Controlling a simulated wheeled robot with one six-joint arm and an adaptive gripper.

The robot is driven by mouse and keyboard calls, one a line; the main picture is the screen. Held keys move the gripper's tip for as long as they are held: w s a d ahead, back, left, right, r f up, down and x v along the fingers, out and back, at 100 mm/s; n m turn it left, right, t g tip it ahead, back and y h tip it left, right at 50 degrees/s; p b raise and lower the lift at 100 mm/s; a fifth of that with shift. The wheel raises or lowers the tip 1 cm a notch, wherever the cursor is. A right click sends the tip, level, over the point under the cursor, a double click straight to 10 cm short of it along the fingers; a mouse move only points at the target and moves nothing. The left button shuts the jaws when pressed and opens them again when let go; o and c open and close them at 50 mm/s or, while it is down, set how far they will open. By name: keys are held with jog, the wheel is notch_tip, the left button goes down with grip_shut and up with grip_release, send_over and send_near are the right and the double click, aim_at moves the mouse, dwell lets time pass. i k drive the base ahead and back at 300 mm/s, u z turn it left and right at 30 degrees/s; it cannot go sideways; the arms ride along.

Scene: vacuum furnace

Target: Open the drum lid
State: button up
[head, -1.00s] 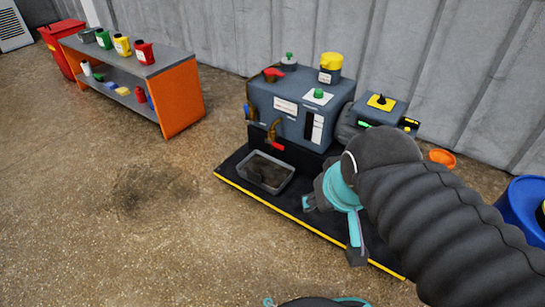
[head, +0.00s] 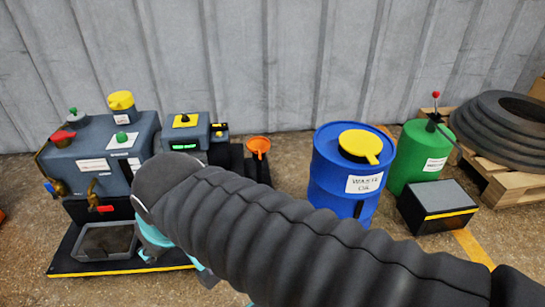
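The blue drum (head: 325,185), labelled as waste oil, stands upright right of the middle in the head view. Its round yellow lid (head: 362,144) lies flat on the drum's top, with a tab pointing to the front right. My gripper (head: 178,267) is at the lower left, in front of the machine and well to the left of the drum. Its two fingers show spread apart with nothing seen between them. My dark ribbed arm hides part of the gripper and the drum's lower part.
A grey machine (head: 88,152) stands on a yellow-edged black base at left, with a grey tray (head: 107,240) in front. An orange funnel (head: 258,145) is left of the drum. A green tank (head: 412,160), a black box (head: 440,206) and a pallet with black hoses (head: 500,125) stand at right.

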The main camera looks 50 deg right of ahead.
aim_at(359, 142)
jog(key=z, duration=2.65)
